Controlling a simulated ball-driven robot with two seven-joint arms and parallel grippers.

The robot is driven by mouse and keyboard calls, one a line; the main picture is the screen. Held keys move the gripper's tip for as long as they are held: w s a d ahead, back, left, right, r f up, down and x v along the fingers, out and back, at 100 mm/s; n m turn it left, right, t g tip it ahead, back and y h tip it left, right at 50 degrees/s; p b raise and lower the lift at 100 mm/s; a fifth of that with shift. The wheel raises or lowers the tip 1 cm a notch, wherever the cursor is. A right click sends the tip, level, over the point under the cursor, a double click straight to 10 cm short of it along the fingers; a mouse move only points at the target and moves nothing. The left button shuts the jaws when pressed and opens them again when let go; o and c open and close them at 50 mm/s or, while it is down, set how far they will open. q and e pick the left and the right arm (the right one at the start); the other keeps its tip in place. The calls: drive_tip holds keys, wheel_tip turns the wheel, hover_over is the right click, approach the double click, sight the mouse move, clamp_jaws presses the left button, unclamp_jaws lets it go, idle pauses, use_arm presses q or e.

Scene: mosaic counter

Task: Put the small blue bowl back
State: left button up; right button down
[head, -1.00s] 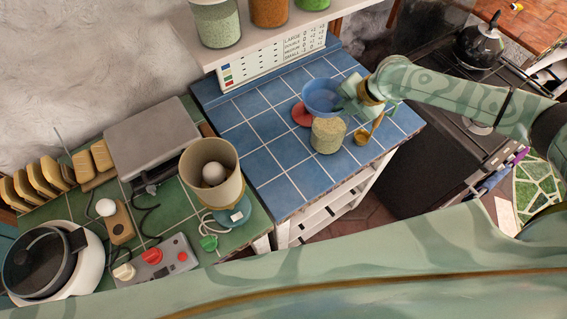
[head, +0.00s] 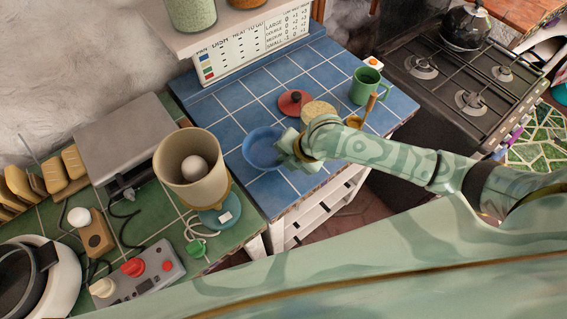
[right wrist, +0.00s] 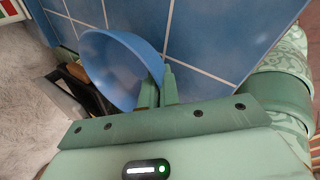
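The small blue bowl (head: 262,150) is at the front left of the blue-tiled counter in the head view, upright or nearly so. My right gripper (head: 288,150) is at its right side. In the right wrist view the bowl (right wrist: 122,62) shows large, with its rim between the two fingers of the right gripper (right wrist: 158,88), which is shut on it. I cannot tell whether the bowl's base touches the tiles. My left gripper is not in view.
Behind my right gripper are a red lid (head: 295,102), a partly hidden jar (head: 318,110) and a green mug (head: 367,86). A beige container (head: 180,165) stands to the left. A chart (head: 245,52) is at the back. The stove (head: 440,78) is at the right.

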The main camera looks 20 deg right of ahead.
wheel_tip(320, 180, down, 3)
drive_tip(key=shift+r+b, duration=0.2)
drive_tip(key=shift+b, duration=0.1)
drive_tip(key=c, duration=2.1)
unclamp_jaws()
drive_tip(key=shift+f, duration=0.1)
drive_tip(key=o, duration=0.5)
drive_tip(key=shift+c, duration=0.2)
drive_tip(key=shift+r, duration=0.25)
drive_tip(key=p+v, duration=0.3)
drive_tip(key=v, duration=0.9)
drive_tip(key=shift+s+f, duration=0.1)
drive_tip(key=shift+f, duration=0.05)
